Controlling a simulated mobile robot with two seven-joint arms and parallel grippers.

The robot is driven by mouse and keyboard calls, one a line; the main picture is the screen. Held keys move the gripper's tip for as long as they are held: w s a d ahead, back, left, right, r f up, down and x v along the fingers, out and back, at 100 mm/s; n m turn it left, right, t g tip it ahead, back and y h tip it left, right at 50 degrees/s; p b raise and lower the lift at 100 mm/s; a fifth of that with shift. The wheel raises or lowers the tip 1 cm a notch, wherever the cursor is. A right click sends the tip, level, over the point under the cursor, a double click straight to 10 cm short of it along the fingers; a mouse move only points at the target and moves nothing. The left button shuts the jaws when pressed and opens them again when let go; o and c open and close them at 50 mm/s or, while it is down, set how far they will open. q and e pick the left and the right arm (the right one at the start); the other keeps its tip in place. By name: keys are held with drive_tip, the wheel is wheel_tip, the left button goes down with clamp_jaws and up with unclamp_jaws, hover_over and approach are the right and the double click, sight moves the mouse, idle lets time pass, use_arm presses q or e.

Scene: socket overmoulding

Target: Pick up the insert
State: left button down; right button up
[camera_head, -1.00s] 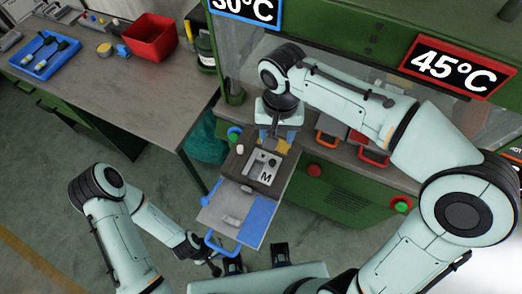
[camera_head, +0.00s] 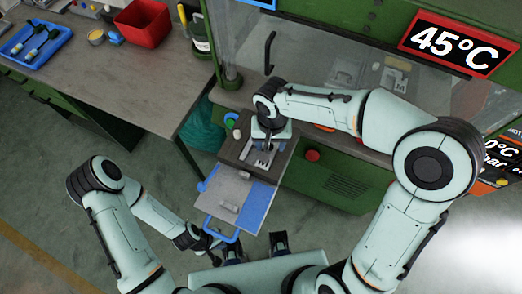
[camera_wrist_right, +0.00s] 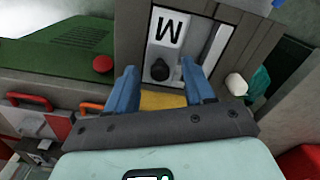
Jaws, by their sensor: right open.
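A light metal plate marked M (camera_wrist_right: 172,35) sits in a dark mould block (camera_wrist_right: 215,12). A dark round-topped piece (camera_wrist_right: 160,70), possibly the insert, stands at the plate's near end beside a slot. My right gripper (camera_wrist_right: 161,82) is open, its two blue fingers on either side of this piece with gaps in the wrist view. I cannot tell the height between fingertips and plate. In the head view my right gripper (camera_head: 263,153) is above the plate and hides part of it. My left gripper (camera_head: 207,243) is low near the blue handle, its jaws too small to read.
A pull-out tray (camera_head: 222,192) with a blue patch, small grey blocks and a blue handle (camera_head: 222,235) extends in front of the mould. A red button (camera_head: 312,155) is on the green machine. A red bin (camera_head: 143,22) and blue tray (camera_head: 35,42) stand on the left bench.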

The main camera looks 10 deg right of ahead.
clamp_jaws()
drive_tip(key=shift+r, duration=0.1)
idle(1.3)
